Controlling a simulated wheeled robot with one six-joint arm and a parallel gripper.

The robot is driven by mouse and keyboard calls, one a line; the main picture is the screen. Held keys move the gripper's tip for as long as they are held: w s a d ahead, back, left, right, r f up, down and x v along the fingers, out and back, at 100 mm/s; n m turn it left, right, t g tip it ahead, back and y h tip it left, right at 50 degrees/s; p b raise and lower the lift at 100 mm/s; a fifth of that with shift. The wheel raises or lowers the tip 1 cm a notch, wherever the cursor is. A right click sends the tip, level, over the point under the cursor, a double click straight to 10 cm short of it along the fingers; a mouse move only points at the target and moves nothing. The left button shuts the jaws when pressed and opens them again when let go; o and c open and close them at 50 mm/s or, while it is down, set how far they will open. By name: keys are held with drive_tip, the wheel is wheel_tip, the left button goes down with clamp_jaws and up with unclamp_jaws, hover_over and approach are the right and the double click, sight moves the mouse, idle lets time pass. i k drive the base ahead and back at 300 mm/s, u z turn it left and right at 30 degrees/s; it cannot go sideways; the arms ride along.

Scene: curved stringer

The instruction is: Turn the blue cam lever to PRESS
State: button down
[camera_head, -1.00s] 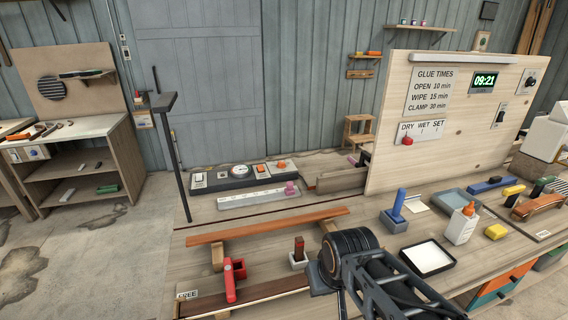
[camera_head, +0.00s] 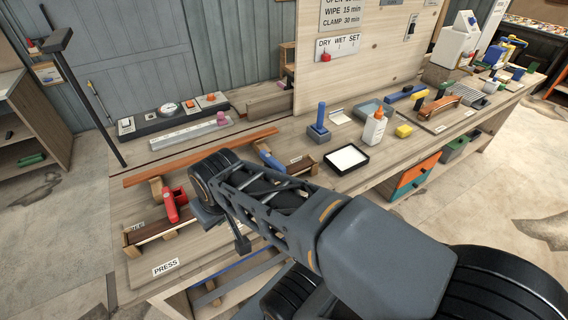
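The blue cam lever (camera_head: 270,160) is on the bench just beyond my arm, at the right end of the long reddish-brown strip (camera_head: 200,157). It points toward the lower right, and its lower end is near a dark wooden piece. A PRESS label (camera_head: 165,267) lies at the near left bench edge. A red cam lever (camera_head: 171,206) is at the strip's left part. My gripper (camera_head: 241,242) is at the arm's end, low over the near bench edge, to the right of the red lever and nearer than the blue one. Its fingers are mostly hidden, so its opening is unclear.
A blue-handled tool (camera_head: 319,122), glue bottle (camera_head: 374,128) and black-rimmed white tray (camera_head: 345,159) stand right of the blue lever. A dark post (camera_head: 85,95) rises at the left. An upright board (camera_head: 345,75) stands behind.

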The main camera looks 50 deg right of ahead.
sight(275, 164)
drive_tip(key=u, duration=0.05)
drive_tip(key=k, duration=0.45)
drive_tip(key=z, duration=0.75)
drive_tip(key=i, duration=0.45)
